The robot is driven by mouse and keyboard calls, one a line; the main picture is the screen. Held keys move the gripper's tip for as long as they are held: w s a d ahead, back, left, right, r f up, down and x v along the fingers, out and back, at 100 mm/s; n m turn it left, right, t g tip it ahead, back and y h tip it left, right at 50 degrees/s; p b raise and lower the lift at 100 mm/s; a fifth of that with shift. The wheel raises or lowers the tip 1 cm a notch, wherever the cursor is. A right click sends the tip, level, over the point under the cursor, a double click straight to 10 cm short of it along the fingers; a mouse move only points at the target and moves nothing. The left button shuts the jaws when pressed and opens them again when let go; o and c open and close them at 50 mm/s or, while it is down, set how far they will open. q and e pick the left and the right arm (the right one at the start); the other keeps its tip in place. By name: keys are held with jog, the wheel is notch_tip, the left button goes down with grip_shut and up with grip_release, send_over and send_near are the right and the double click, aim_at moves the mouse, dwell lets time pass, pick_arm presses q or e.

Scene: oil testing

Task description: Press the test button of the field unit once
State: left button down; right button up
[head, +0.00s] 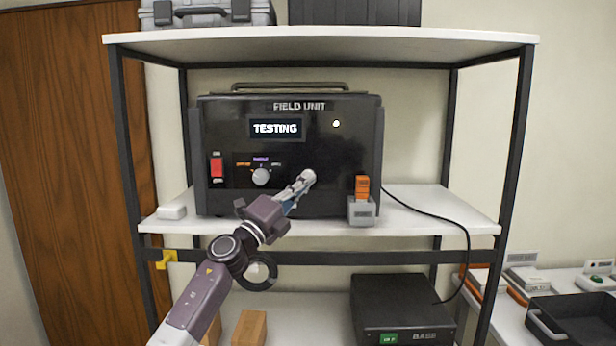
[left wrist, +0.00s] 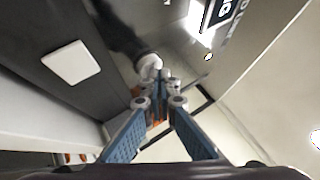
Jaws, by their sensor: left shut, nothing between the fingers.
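The field unit (head: 225,125) is a black box on the middle shelf, and its lit screen (head: 276,128) reads TESTING. My left gripper (head: 300,184) is shut and empty, with its fingertips at the lower middle of the unit's front. A pale round button (head: 309,175) shows right at the tips, partly hidden by them. In the left wrist view, the shut fingertips (left wrist: 161,78) meet or nearly meet a white round button (left wrist: 149,64); I cannot tell whether it is pressed in. My right gripper is in neither view.
Left of the fingers are a selector knob (head: 261,177) and a red switch (head: 217,167). A grey holder with an orange piece (head: 362,188) stands at the unit's lower right. A black base box (head: 405,305) stands below.

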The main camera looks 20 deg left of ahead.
pick_arm(q)
jog(key=shift+s+d+p, duration=0.15)
jog(key=shift+s+p, duration=0.25)
jog(key=shift+s, duration=0.2)
jog(key=s+p, duration=0.2)
jog(key=s+d+p, duration=0.1)
jog(key=s+p, duration=0.1)
jog(key=shift+s+d, duration=0.2)
jog(key=shift+s, duration=0.2)
dwell(0.4)
